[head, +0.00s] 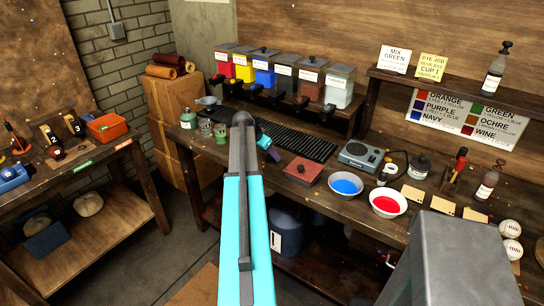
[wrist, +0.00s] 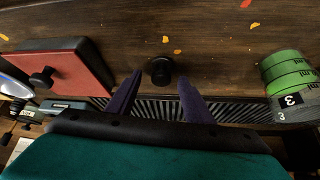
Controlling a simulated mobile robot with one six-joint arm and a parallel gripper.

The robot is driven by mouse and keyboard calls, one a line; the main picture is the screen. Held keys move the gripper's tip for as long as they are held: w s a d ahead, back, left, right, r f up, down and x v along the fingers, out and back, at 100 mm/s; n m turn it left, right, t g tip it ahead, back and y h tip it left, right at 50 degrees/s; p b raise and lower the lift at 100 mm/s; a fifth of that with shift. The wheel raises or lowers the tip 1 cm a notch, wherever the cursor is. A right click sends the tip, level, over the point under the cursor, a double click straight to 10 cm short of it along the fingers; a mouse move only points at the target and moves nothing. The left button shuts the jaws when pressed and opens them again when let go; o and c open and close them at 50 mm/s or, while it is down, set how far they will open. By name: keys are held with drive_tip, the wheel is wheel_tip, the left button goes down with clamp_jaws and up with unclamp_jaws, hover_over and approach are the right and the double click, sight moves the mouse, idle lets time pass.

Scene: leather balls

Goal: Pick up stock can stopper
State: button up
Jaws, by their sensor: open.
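A small black knob-like piece (wrist: 161,70), which looks like the stopper, shows in the wrist view on the dark wooden bench top. It lies between the tips of my gripper's two purple fingers, with a gap on either side. My gripper (wrist: 160,76) is open and holds nothing. I cannot tell how high the fingertips are above the bench. In the head view my gripper (head: 268,148) is partly hidden behind my turquoise arm, above the bench beside the black ribbed mat (head: 305,143). I cannot make out the stopper there.
A red-topped box (head: 303,170) with a black knob stands right of my gripper in the head view. Small cups (head: 221,133) stand left of my arm. Bowls of blue (head: 345,184) and red (head: 388,202) dye stand further right. Labelled dispensers (head: 285,76) line the back.

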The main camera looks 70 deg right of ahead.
drive_tip(key=shift+x, duration=0.9)
drive_tip(key=c, duration=1.1)
